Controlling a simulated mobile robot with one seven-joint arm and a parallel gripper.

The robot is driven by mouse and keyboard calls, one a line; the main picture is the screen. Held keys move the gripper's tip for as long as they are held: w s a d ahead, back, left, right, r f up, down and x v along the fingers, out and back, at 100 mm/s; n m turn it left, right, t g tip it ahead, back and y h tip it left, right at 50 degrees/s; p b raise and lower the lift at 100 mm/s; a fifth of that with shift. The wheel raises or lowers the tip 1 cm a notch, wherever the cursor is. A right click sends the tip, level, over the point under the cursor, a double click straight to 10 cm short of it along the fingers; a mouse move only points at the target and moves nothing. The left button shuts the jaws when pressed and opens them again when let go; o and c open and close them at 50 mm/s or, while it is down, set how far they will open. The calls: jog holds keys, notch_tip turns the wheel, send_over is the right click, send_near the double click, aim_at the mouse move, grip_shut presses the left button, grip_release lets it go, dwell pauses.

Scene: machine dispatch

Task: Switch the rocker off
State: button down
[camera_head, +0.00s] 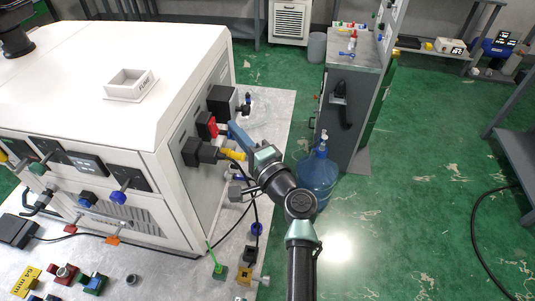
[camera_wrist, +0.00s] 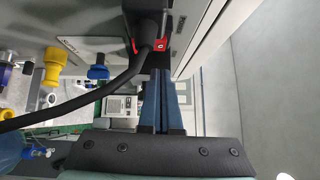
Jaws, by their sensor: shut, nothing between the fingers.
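The white machine (camera_head: 150,100) stands on a grey tabletop. Its right side carries black boxes (camera_head: 222,101) and a red part (camera_head: 207,125), which may be the rocker; I cannot tell its position. In the wrist view a red part (camera_wrist: 163,43) shows partly behind a black plug with a cable (camera_wrist: 148,45). My gripper (camera_head: 231,127) is close beside that side panel, right of the red part. Its blue fingers (camera_wrist: 163,78) are together and empty, below the red part in the wrist view. I cannot tell whether they touch anything.
A yellow connector (camera_head: 233,154) on a black block sits just below my gripper. A blue water bottle (camera_head: 318,178) and a grey cabinet (camera_head: 350,115) stand to the right. Small coloured parts and cables lie on the tabletop (camera_head: 165,272). Green floor is open at the right.

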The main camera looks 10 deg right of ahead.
jog(key=r+b+v, duration=0.1)
jog(key=b+v, duration=0.1)
jog(key=v, duration=0.8)
jog(key=shift+s+d+r, duration=0.2)
jog(key=shift+d+r, duration=0.05)
jog(key=shift+d, duration=0.15)
jog(key=shift+d, duration=0.15)
jog(key=a+r+n+t+h, duration=0.2)
jog(key=r+n, duration=0.3)
jog(key=r, duration=0.7)
jog(key=a+r+n+t+h, duration=0.15)
jog(key=r+n, duration=0.35)
jog(key=r, duration=0.7)
jog(key=s+r+n+t+h, duration=0.1)
jog(key=s+r+t+h, duration=0.1)
jog(key=s+r, duration=0.5)
jog(key=s+r+n+t+h+b, duration=0.1)
jog(key=s+r+t, duration=0.4)
jog(key=r, duration=0.6)
jog(key=shift+s+a+r+n+h, duration=0.4)
jog(key=shift+s+n+h, duration=0.1)
jog(key=shift+s+h, duration=0.55)
